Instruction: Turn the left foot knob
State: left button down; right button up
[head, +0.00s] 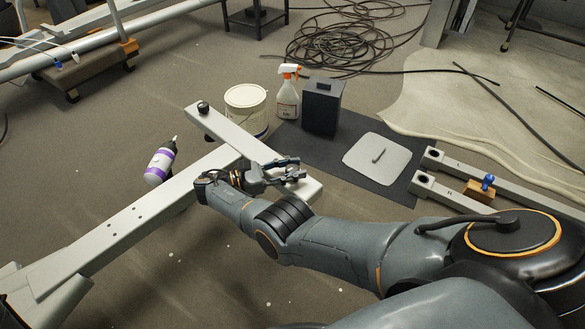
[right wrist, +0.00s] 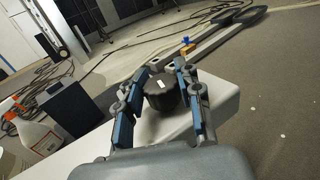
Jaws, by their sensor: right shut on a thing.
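My right gripper (head: 297,169) is at the near right end of the pale grey crossbar (head: 232,133) of the machine's frame in the head view. In the right wrist view the fingers of my right gripper (right wrist: 161,78) stand on both sides of a black round foot knob (right wrist: 165,94) with a small white mark on top, and are shut on it. The fingers largely hide this knob in the head view. A second black knob (head: 203,108) sits upright at the far left end of the crossbar, clear of the gripper. My left gripper is not in view.
A white bucket (head: 246,108), a spray bottle (head: 287,95) and a black box (head: 322,106) stand behind the crossbar. A purple-banded bottle (head: 160,163) is beside the long beam (head: 120,230). A grey plate (head: 377,156) lies on a dark mat (head: 320,153); two bars (head: 455,192) lie right.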

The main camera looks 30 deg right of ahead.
aim_at(292, 168)
dwell(0.3)
jog(key=o, duration=1.2)
jog(key=shift+a+r, duration=0.1)
jog(key=shift+w+a+r, duration=0.1)
jog(key=shift+r, duration=0.3)
notch_tip(292, 168, up, 9)
jog(key=shift+r, duration=0.1)
